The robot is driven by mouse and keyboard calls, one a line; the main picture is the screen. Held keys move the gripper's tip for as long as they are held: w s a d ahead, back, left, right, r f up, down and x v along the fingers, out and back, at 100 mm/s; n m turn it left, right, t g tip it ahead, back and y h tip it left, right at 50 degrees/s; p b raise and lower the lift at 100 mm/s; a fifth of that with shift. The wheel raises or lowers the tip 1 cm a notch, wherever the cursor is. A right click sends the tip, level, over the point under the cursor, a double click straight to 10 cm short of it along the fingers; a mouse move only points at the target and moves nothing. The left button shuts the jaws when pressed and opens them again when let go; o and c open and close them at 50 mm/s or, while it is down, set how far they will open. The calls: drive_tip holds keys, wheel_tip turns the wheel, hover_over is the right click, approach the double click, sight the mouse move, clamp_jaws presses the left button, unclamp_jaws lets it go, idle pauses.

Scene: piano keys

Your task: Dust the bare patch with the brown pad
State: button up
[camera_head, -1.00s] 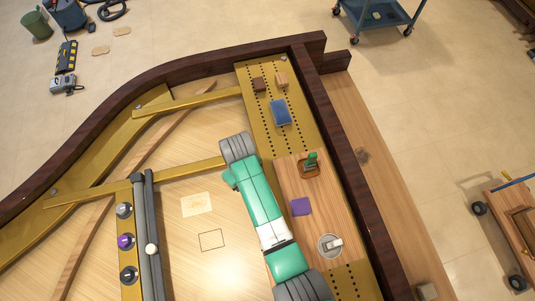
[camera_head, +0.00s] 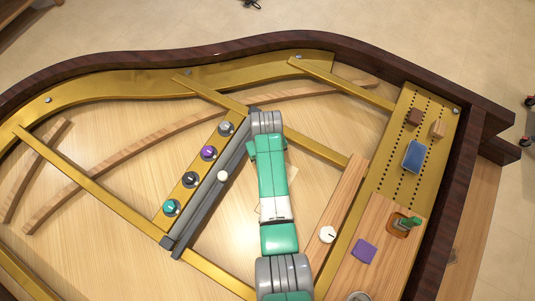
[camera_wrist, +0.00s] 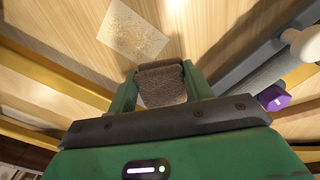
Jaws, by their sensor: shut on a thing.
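The brown pad (camera_wrist: 163,88) is a dark, rough-textured block between the two green fingers of my gripper (camera_wrist: 162,76) in the wrist view. The gripper is shut on it. A pale speckled patch (camera_wrist: 133,30) lies on the light wood board just beyond the pad, to the upper left. I cannot tell whether the pad touches the board, but it does not cover the patch in this view. In the head view my arm hides the gripper and the pad. Only a pale corner and thin outline (camera_head: 264,208) show beside the arm, and I cannot tell which marking they belong to.
A grey rail with a white knob (camera_head: 222,175) and several coloured knobs (camera_head: 208,153) stand left of my arm. Gold bars cross the board.

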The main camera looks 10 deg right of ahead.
sight(292, 180)
wheel_tip(292, 180, down, 6)
drive_tip(key=b, duration=0.6)
drive_tip(key=shift+f, duration=0.25)
drive_tip(key=shift+s+d+f+p, duration=0.2)
drive_tip(key=shift+s+d+p, duration=0.2)
drive_tip(key=shift+s+d, duration=0.1)
drive_tip(key=shift+s+d+f+p, duration=0.15)
drive_tip(key=shift+s+d+p, duration=0.2)
drive_tip(key=shift+d, duration=0.1)
drive_tip(key=shift+c, duration=0.3)
drive_tip(key=shift+s+d+p, duration=1.25)
drive_tip(key=shift+s+d, duration=1.25)
drive_tip(key=shift+d, duration=0.3)
drive_tip(key=shift+f+b, duration=0.25)
drive_tip(key=shift+b, duration=0.15)
drive_tip(key=shift+w+a, duration=0.9)
drive_tip(key=shift+a, duration=0.05)
drive_tip(key=shift+w+a+b, duration=0.95)
drive_tip(key=shift+w+a, duration=0.35)
drive_tip(key=shift+a, duration=0.15)
drive_tip(key=shift+w+a+b, duration=0.9)
drive_tip(key=shift+w+a, duration=0.35)
drive_tip(key=shift+a, duration=0.15)
wheel_tip(292, 180, up, 9)
drive_tip(key=p, duration=0.7)
drive_tip(key=shift+s+d+f+p, duration=0.1)
drive_tip(key=shift+f+p, duration=0.05)
drive_tip(key=shift+p, duration=0.2)
